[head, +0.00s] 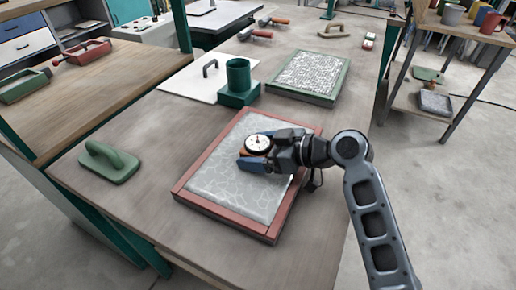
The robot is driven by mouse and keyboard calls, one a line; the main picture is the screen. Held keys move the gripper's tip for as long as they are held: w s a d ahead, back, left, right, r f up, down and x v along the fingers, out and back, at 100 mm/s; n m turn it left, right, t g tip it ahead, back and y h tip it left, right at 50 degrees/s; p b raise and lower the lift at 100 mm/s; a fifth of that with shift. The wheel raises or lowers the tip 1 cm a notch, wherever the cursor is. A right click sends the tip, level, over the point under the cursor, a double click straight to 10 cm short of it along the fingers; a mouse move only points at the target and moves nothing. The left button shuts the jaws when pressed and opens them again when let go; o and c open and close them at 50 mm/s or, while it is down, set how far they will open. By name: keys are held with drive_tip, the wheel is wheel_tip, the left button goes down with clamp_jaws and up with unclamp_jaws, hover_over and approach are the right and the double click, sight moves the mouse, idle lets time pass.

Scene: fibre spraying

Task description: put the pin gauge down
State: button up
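The pin gauge (258,142) has a round white dial with a dark rim. It sits between the fingers of my gripper (256,153), which looks closed on it. An orange-brown part shows beside the near finger. The gauge and gripper are over a red-framed panel (221,188) filled with a grey, cracked-looking surface. The gauge's underside is hidden, so I cannot tell whether it touches that surface.
A green-handled float (109,163) lies at the left of the table. Behind the panel are a green cup on a block (239,84), a white board with a handle (191,82) and a green-framed panel (310,76). Bare tabletop (150,125) lies between the float and the panel.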

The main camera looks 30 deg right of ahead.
drive_tip(key=shift+o, duration=1.2)
drive_tip(key=shift+r, duration=0.15)
drive_tip(key=b+v, duration=0.1)
drive_tip(key=v, duration=1.1)
drive_tip(key=shift+d, duration=0.1)
